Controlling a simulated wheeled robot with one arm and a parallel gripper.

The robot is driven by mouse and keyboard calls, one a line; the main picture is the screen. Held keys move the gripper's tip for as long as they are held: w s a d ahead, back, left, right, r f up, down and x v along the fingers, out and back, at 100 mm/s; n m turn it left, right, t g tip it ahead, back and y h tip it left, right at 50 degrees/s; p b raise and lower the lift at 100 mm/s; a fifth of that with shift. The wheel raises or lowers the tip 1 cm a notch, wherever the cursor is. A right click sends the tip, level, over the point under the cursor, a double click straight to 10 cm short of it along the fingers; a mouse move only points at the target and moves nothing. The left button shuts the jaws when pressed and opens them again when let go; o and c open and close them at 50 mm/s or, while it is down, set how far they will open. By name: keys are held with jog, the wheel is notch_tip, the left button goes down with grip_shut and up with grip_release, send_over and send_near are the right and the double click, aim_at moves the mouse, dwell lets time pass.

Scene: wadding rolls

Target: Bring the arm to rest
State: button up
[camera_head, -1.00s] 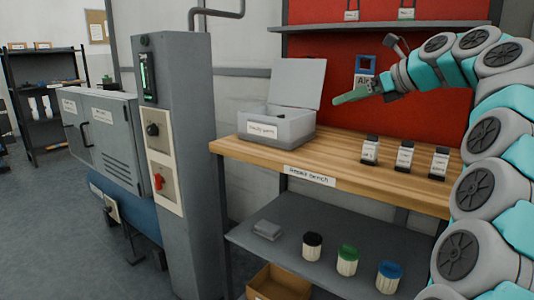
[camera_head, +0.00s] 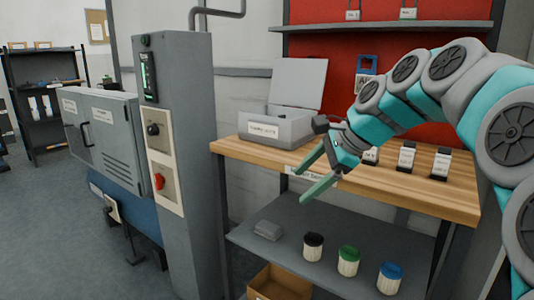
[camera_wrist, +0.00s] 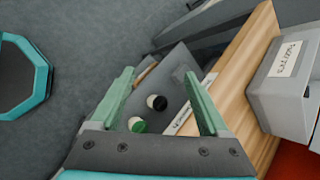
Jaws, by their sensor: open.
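My gripper (camera_head: 308,179) hangs in front of the repair bench (camera_head: 420,190), its two green fingers spread apart with nothing between them. My grey and teal arm comes in from the right and hides part of the bench label and one of the small bench containers. In the wrist view my open gripper (camera_wrist: 162,95) points down past the bench edge. Between its fingers, farther down, the black-lidded jar (camera_wrist: 157,102) and the green-lidded jar (camera_wrist: 138,125) show on the lower shelf.
An open grey bin (camera_head: 270,128) stands on the bench's left part. Small containers (camera_head: 406,157) stand on its right. The lower shelf (camera_head: 290,218) bears jars and a grey item. A grey control column (camera_head: 185,240) stands left of the bench. The floor (camera_head: 60,220) at left is clear.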

jog(key=s+d+f+n+g+h, duration=0.2)
jog(key=s+f+n, duration=0.3)
jog(key=s+f, duration=0.3)
jog(key=s+d+f+n+g+h, duration=0.2)
jog(key=s+f+n, duration=0.3)
jog(key=s+f, duration=0.4)
jog(key=s+d+f+n+g+h, duration=0.2)
jog(key=s+f+n, duration=0.3)
jog(key=s, duration=1.2)
notch_tip(320, 180, down, 3)
jog(key=shift+d+f+n+h, duration=0.15)
jog(key=shift+d+n+h, duration=0.15)
